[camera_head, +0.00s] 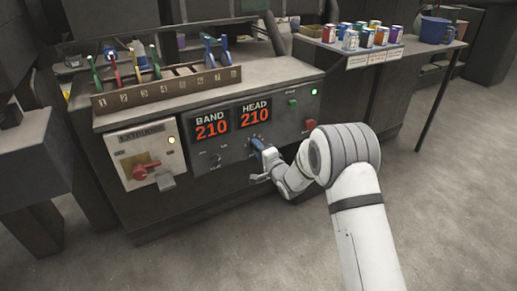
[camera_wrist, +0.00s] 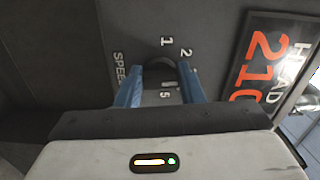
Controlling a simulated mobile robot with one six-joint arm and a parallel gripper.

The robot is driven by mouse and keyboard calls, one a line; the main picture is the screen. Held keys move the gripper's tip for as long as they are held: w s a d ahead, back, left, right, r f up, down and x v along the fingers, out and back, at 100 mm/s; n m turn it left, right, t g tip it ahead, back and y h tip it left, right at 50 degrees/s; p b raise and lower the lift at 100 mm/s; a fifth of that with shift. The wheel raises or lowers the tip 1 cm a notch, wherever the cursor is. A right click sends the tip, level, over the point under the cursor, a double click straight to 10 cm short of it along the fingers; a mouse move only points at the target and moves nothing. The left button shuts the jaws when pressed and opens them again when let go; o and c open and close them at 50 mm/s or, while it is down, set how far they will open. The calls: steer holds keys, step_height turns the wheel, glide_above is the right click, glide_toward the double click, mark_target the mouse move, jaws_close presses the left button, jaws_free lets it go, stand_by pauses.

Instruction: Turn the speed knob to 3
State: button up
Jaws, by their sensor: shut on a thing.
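The dark round speed knob (camera_wrist: 159,64) sits on the grey control panel, with the word SPEED beside it and the numerals 1, 2 and 5 legible around it in the wrist view. The fingers hide part of the dial, and I cannot make out a 3 or clearly tell where the knob points. My gripper (camera_wrist: 160,82) is shut on the knob, one blue finger on each side. In the head view my gripper (camera_head: 257,147) is against the panel below the HEAD display, and it covers the knob.
The BAND display (camera_head: 211,124) and HEAD display (camera_head: 255,113) both read 210. A red rotary switch (camera_head: 145,171) is on the extruder box at left. A red button (camera_head: 310,125) is right of my gripper. Several cans (camera_head: 366,37) stand on the side table. The floor at right is clear.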

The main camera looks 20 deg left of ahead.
steer(key=shift+m, duration=0.5)
steer(key=o, duration=1)
steer(key=shift+s+d, duration=0.1)
steer(key=p+v, duration=0.2)
steer(key=v, duration=0.5)
steer(key=shift+s+d, duration=0.15)
steer(key=shift+s, duration=0.1)
